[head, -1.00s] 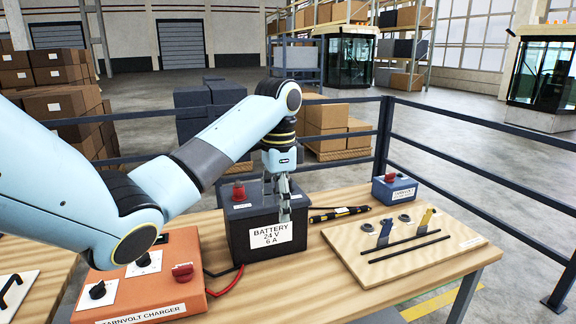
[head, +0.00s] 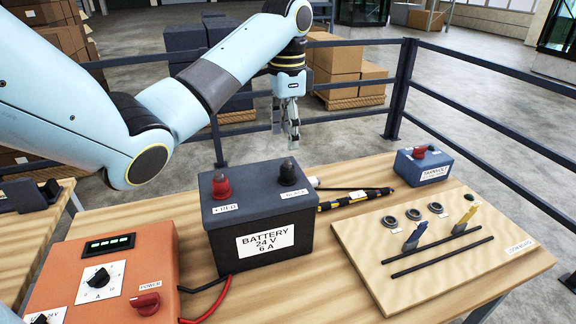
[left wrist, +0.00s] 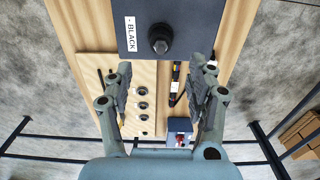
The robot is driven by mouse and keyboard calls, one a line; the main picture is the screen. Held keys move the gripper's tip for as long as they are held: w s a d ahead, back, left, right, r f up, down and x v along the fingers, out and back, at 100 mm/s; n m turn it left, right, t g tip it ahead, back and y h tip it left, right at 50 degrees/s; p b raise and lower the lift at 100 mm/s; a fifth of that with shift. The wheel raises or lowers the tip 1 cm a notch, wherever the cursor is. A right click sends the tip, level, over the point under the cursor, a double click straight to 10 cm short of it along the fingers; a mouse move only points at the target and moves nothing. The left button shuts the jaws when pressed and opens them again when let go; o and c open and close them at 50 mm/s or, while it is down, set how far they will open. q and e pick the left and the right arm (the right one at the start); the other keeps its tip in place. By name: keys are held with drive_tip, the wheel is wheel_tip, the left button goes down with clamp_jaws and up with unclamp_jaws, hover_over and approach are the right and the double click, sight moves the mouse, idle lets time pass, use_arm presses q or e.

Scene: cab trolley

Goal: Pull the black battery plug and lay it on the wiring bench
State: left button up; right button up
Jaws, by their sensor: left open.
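The black battery plug (head: 287,172) sits upright on top of the dark battery box (head: 262,246), at its right side by the BLACK label. A red plug (head: 221,186) sits at the left side of the same box. My left gripper (head: 294,142) hangs pointing down above and behind the battery, apart from the black plug. In the left wrist view the black plug (left wrist: 160,40) shows beyond the fingers, and the gripper (left wrist: 160,75) is open and empty. The wooden bench (head: 345,284) carries the battery. My right gripper is not in view.
An orange charger (head: 160,262) stands left of the battery, with red and black leads between. A wooden board (head: 436,268) with rings, levers and rods lies to the right. Dark rails (head: 480,110) run behind the bench.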

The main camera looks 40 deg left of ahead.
sight(287, 160)
use_arm(q)
drive_tip(key=shift+a+f, duration=0.1)
drive_tip(key=shift+f, duration=0.35)
wheel_tip(287, 160, down, 7)
drive_tip(key=shift+r, duration=0.2)
drive_tip(key=shift+f+b, duration=0.4)
drive_tip(key=shift+f, duration=0.45)
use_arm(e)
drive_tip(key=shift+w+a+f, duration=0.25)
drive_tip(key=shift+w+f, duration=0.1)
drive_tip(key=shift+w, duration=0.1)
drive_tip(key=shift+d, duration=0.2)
use_arm(q)
drive_tip(key=shift+r+p, duration=0.1)
drive_tip(key=shift+p, duration=0.3)
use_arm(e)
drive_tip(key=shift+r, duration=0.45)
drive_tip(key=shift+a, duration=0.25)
use_arm(q)
drive_tip(key=shift+c, duration=0.3)
